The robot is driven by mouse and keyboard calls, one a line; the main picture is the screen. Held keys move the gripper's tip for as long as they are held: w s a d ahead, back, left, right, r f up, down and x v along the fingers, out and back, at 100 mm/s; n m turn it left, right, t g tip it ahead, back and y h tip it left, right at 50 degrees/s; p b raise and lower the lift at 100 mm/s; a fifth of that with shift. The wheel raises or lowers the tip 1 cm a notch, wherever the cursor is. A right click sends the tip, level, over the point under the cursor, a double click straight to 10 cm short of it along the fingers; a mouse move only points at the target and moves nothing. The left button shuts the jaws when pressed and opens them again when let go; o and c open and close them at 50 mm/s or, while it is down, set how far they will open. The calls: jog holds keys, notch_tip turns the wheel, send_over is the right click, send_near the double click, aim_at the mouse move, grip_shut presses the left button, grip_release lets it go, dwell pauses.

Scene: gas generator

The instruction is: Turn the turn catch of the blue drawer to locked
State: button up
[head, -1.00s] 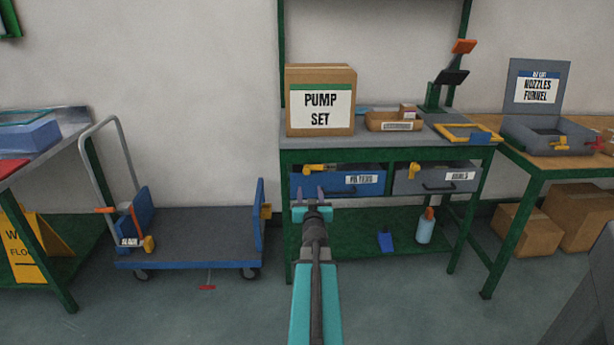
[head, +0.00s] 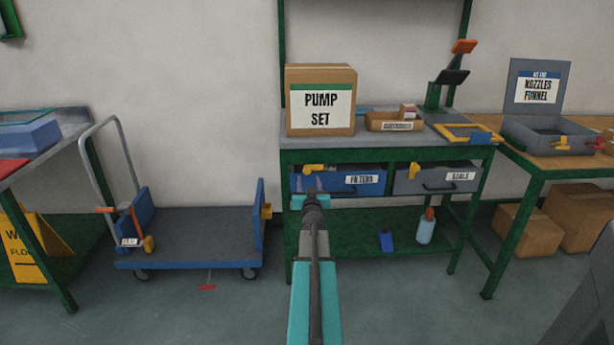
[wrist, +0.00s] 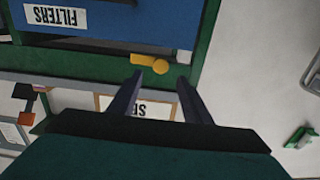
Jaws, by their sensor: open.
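The blue drawer (head: 340,182), labelled FILTERS, sits under the bench top on the left side. Its yellow turn catch (head: 314,169) is at the drawer's upper left, with its lever pointing sideways. In the wrist view, the drawer front (wrist: 130,22) is upside down, and the catch (wrist: 150,63) lies just ahead of the fingers, its lever roughly level. My gripper (head: 310,189) is in front of the drawer's left end, just below the catch. In the wrist view, my gripper (wrist: 160,88) is open, its two fingers reaching toward the catch with nothing visible between them.
A grey drawer (head: 435,179) with its own yellow catch is to the right. The PUMP SET box (head: 320,112) stands on the bench above. A blue-edged trolley (head: 190,238) stands to the left. The green lower shelf (head: 365,232) holds a bottle and a blue item.

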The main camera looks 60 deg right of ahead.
aim_at(307, 171)
jog(key=shift+x, duration=3.3)
grip_shut()
jog(key=shift+a+f, duration=0.1)
jog(key=shift+a, duration=0.05)
jog(key=shift+w, duration=0.1)
